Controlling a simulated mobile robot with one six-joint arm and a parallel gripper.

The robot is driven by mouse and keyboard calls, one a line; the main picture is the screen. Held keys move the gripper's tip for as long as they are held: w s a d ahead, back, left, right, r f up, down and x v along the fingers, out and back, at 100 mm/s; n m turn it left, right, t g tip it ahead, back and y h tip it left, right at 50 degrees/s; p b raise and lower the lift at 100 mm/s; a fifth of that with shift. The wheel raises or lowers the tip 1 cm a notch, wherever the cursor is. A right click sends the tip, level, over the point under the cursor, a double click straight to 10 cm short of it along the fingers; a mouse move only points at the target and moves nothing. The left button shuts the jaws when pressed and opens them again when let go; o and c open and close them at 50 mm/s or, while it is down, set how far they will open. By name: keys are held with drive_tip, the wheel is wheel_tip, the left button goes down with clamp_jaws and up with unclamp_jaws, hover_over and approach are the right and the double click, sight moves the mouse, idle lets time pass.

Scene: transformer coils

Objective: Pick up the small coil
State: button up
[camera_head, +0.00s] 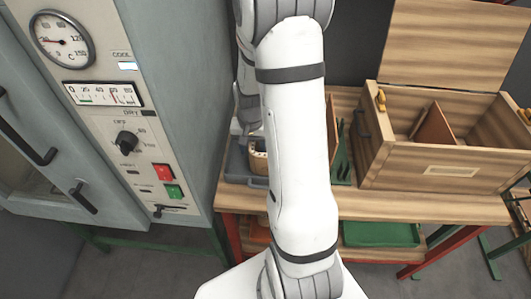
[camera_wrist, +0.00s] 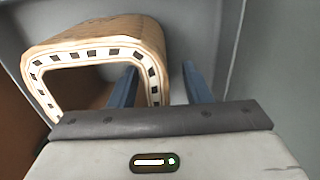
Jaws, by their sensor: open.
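The small coil (camera_wrist: 100,42) is a tan, rounded-square ring with a pale end face marked by dark squares. In the wrist view it lies in a grey tray (camera_wrist: 205,30). My gripper (camera_wrist: 160,65) is open, with two blue-grey fingers. The left finger appears in front of the coil's opening and the right finger is outside its right side, so the right wall lies between them in the picture. Contact cannot be told.
The wooden bench (camera_head: 400,205) carries an open-lidded wooden box (camera_head: 420,165) at right and a green rack (camera_head: 342,160) beside my arm. A grey oven cabinet (camera_head: 95,130) with dials stands close at left. A green bin (camera_head: 380,234) sits below the benchtop.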

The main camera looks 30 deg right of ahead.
drive_tip(key=shift+f, duration=0.2)
drive_tip(key=shift+c, duration=0.5)
clamp_jaws()
